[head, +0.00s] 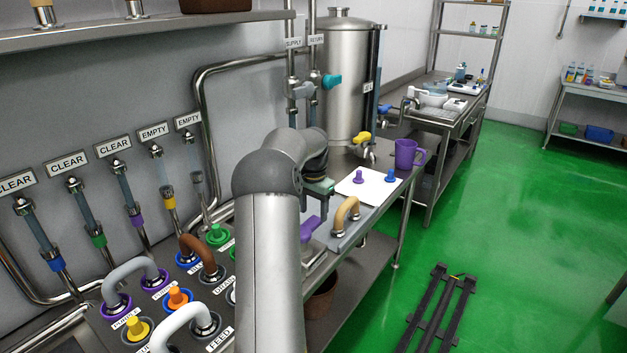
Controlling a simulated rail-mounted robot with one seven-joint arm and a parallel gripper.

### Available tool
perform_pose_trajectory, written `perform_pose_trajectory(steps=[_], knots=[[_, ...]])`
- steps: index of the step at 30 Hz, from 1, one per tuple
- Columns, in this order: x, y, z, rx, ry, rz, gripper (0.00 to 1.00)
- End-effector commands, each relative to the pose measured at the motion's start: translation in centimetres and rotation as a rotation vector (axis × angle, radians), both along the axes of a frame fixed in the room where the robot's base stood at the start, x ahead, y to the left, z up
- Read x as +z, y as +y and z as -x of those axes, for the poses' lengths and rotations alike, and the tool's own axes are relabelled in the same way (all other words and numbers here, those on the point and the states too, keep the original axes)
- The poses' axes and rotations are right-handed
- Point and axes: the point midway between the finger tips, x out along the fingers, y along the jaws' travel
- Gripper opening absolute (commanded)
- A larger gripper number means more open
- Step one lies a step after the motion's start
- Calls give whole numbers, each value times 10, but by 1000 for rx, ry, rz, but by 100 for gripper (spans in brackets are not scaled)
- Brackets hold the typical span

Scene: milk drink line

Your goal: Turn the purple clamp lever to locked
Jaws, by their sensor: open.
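The purple clamp lever (312,227) shows just right of my forearm, at the bench's front part. It slants up to the right, and its left end is partly hidden behind my arm. I cannot read a locked mark on it. My gripper (309,204) hangs above the lever, largely hidden behind my wrist and forearm. Its jaws are open, and nothing shows held between them. I cannot tell whether a finger touches the lever.
A tan U-shaped pipe (345,215) stands close right of the lever. A white sheet (372,198) with small purple and blue plugs and a purple mug (408,157) lie beyond. Left of my arm are several coloured ports, a brown pipe (199,255) and grey pipes.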

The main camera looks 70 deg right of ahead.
Motion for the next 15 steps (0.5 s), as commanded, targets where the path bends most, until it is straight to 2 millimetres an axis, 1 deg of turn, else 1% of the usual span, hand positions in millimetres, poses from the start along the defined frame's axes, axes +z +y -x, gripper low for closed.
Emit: perform_pose_trajectory(steps=[1, 9, 12, 15], knots=[[12, -1, 0, 0, -2, 6, 56], [80, -1, 0, -1, -3, 6, 56], [103, -1, 0, -1, -2, 6, 56], [121, -1, 0, -2, -1, 3, 56]])
